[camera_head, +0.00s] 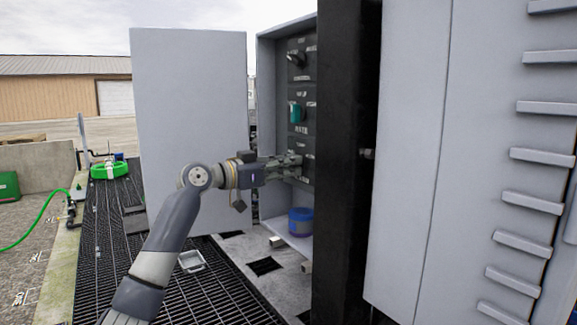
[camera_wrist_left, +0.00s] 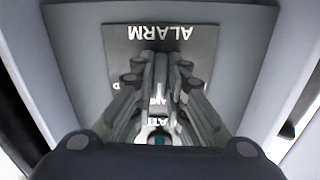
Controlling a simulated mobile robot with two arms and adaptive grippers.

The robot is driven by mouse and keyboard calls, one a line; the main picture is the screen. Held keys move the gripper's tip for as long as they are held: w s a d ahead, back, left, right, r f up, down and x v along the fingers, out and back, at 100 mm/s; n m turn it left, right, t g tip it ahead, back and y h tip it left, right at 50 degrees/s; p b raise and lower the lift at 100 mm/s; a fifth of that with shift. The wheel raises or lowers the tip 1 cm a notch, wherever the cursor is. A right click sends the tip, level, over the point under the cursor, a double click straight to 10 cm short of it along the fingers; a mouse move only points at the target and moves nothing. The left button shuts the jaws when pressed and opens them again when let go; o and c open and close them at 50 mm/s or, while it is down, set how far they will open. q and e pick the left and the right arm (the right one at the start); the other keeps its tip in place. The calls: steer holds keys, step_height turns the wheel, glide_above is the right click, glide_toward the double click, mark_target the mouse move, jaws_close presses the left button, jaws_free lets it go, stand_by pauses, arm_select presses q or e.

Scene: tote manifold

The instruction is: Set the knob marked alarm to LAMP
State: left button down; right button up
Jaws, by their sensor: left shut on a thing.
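The alarm plate (camera_wrist_left: 120,42) is a dark panel with the word ALARM, upside down in the left wrist view. In the head view it is the lowest plate (camera_head: 308,167) in the open grey cabinet. My left gripper (camera_head: 293,164) reaches into the cabinet in front of it. In the left wrist view its fingers (camera_wrist_left: 160,72) are closed together over the middle of the plate, shut on the alarm knob. The fingers hide most of the knob and the markings around it, so I cannot read where it points.
Above are a teal knob (camera_head: 296,112) and a black knob (camera_head: 297,58) on their own plates. A blue container (camera_head: 301,221) stands on the cabinet floor. The open cabinet door (camera_head: 188,120) is at left, a black post (camera_head: 347,160) at right.

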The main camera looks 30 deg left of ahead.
arm_select(q)
steer(key=shift+n, duration=0.4)
steer(key=c, duration=1.6)
jaws_free()
steer(key=shift+s, duration=0.1)
steer(key=shift+a, duration=0.1)
steer(key=v, duration=1.2)
